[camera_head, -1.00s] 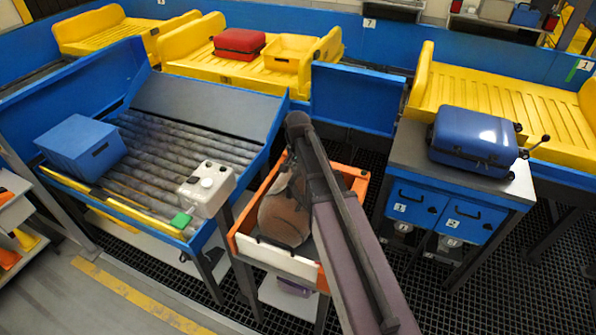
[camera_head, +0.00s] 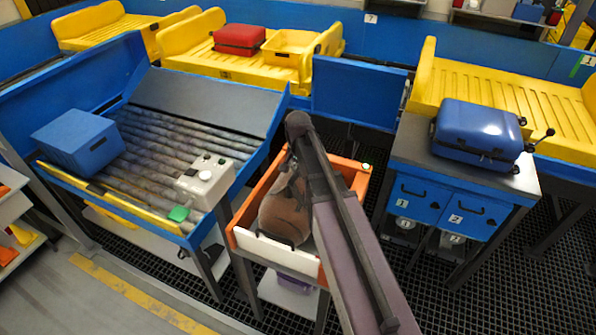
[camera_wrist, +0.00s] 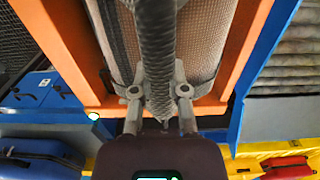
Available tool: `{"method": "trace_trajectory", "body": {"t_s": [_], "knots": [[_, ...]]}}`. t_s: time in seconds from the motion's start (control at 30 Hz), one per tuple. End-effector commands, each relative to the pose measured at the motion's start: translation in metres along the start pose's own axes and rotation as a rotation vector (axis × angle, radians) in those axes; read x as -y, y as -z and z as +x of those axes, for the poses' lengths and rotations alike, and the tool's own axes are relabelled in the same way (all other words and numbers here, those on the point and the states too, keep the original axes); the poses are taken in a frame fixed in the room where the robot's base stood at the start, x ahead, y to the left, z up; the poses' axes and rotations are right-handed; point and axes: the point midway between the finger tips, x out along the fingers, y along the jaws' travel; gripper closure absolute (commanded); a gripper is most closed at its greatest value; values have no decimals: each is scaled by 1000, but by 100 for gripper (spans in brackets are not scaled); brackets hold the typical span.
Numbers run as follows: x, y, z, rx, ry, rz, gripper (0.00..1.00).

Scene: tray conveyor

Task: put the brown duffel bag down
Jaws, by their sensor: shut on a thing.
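The brown duffel bag (camera_head: 284,217) is in the orange-rimmed tray stand (camera_head: 240,213), between the roller table and the grey-topped cabinet. My arm covers its right part in the head view. In the wrist view my gripper (camera_wrist: 160,98) is shut on a dark braided strap (camera_wrist: 157,50) of the bag. The bag's woven brown body (camera_wrist: 205,35) lies below the strap, inside the orange frame (camera_wrist: 247,40). I cannot tell from these views whether the bag's underside rests on the tray floor.
A blue box (camera_head: 78,141) and a white control box (camera_head: 205,180) are on the roller table (camera_head: 150,150). A red suitcase (camera_head: 240,39) and a yellow bin (camera_head: 285,48) sit on the yellow conveyor trays behind.

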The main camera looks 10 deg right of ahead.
Motion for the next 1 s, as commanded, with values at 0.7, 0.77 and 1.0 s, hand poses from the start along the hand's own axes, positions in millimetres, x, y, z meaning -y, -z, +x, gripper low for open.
{"method": "trace_trajectory", "body": {"t_s": [0.7, 0.77, 1.0], "knots": [[0, 0, -3, 0, 0, 1, 46], [0, 0, -5, 0, 0, 1, 46], [0, 0, -20, 0, 0, 1, 46]]}}
